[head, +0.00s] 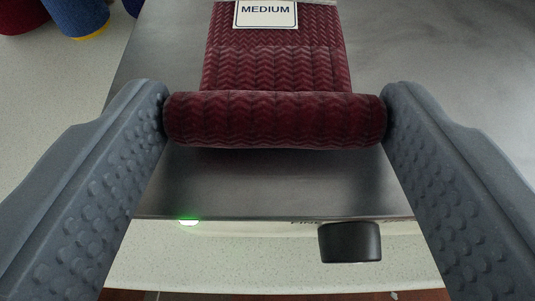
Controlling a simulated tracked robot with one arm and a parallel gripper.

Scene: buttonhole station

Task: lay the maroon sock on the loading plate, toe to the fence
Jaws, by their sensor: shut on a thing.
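The maroon sock (277,68) has a ribbed zigzag knit. Its flat part runs away from me over a grey metal plate (270,185), which may be the loading plate. Its near end is a thick cross roll (275,118). My gripper (276,112) is shut on this roll, with one grey studded finger against each end. Whether the sock touches the plate is hard to tell. A white card (265,13) reading "MEDIUM" lies over its far part. The sock's far end is cut off by the top edge. I cannot make out a fence.
A black knob (350,242) and a lit green lamp (189,222) sit at the plate's near edge, beside partly hidden lettering. Blue and maroon rolled items (78,15) stand at the top left on a pale speckled surface (50,95). The plate is bare to the right.

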